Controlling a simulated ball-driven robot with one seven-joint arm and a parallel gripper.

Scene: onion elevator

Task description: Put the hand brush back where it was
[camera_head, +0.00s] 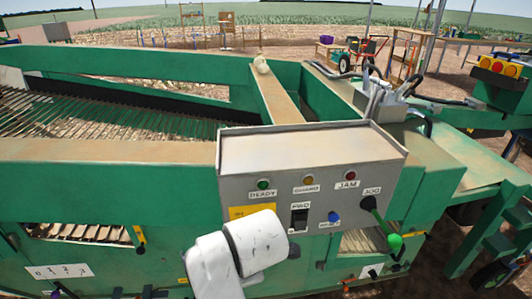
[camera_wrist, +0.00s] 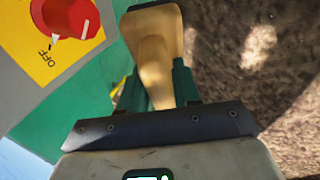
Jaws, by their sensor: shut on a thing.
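The hand brush (camera_wrist: 154,50) shows in the wrist view as a pale tan wooden piece, wider at its far end. It lies between the two green fingers of my gripper (camera_wrist: 160,88), which is shut on it. Its bristles cannot be made out. In the head view my white arm reaches down in front of the green machine's control box (camera_head: 310,154). My gripper and the brush are hidden there.
In the wrist view a red rotary switch (camera_wrist: 72,14) on a yellow plate marked OFF is close at the upper left. Brown soil (camera_wrist: 255,75) lies to the right. The control box carries a jog lever (camera_head: 394,242) at its right.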

